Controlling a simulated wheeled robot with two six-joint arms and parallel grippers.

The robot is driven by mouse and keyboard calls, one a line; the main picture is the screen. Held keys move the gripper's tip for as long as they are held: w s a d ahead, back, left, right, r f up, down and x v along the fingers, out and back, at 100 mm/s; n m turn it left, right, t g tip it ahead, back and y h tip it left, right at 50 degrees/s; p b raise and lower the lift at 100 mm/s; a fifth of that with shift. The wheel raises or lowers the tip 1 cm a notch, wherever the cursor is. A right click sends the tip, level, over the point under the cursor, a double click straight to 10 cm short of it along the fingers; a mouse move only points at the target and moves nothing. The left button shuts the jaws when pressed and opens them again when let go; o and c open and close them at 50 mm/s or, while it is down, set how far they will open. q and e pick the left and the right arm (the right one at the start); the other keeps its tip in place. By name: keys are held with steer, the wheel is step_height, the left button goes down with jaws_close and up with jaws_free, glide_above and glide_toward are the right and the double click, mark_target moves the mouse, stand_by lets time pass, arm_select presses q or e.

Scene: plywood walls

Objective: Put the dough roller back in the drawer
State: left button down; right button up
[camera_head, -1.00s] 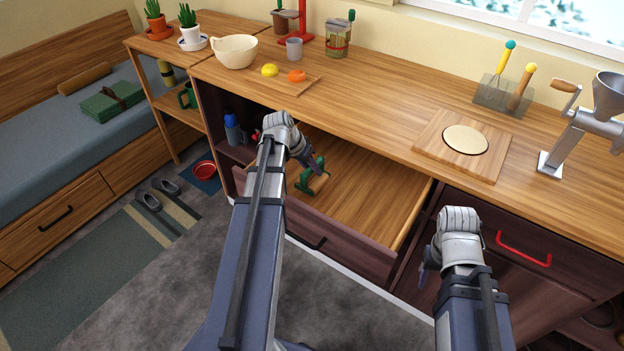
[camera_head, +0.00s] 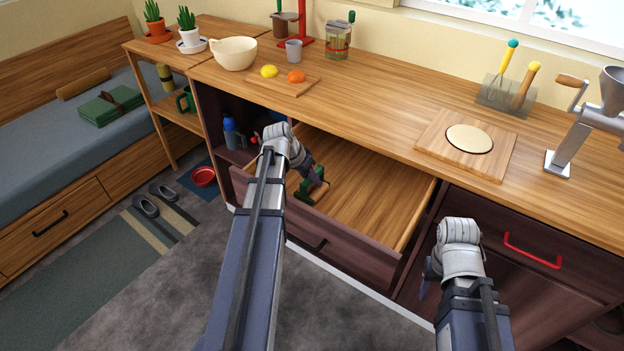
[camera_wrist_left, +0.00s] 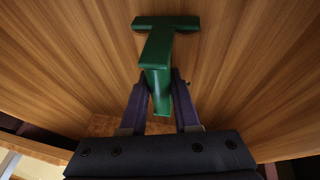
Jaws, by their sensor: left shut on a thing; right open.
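My left gripper (camera_head: 316,176) reaches down into the drawer and is shut on the green handle. In the left wrist view the green T-shaped handle (camera_wrist_left: 158,55) stands between the fingers of my left gripper (camera_wrist_left: 160,105), with drawer boards behind it. I cannot tell whether the roller touches the drawer floor. My right gripper (camera_head: 427,272) is open and empty, in front of the cabinet, right of the drawer.
The countertop above holds a board with dough (camera_head: 469,138), a metal grinder (camera_head: 590,120), a utensil holder (camera_head: 505,95), a small board (camera_head: 285,85) with yellow and orange pieces, and a cream bowl (camera_head: 236,53). The rest of the drawer looks empty. A closed red-handled drawer (camera_head: 532,250) is at right.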

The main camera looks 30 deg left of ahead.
arm_select(q)
steer(key=c, duration=0.7)
jaws_free()
steer(key=shift+f, duration=0.2)
steer(key=shift+o, duration=0.2)
steer(key=shift+r, duration=0.15)
steer(key=shift+a+r+p, duration=0.1)
steer(key=shift+r+p, duration=0.35)
steer(key=shift+p, duration=0.25)
steer(key=p+v, duration=1.1)
steer(key=v, duration=0.1)
steer(key=shift+w+r, duration=0.1)
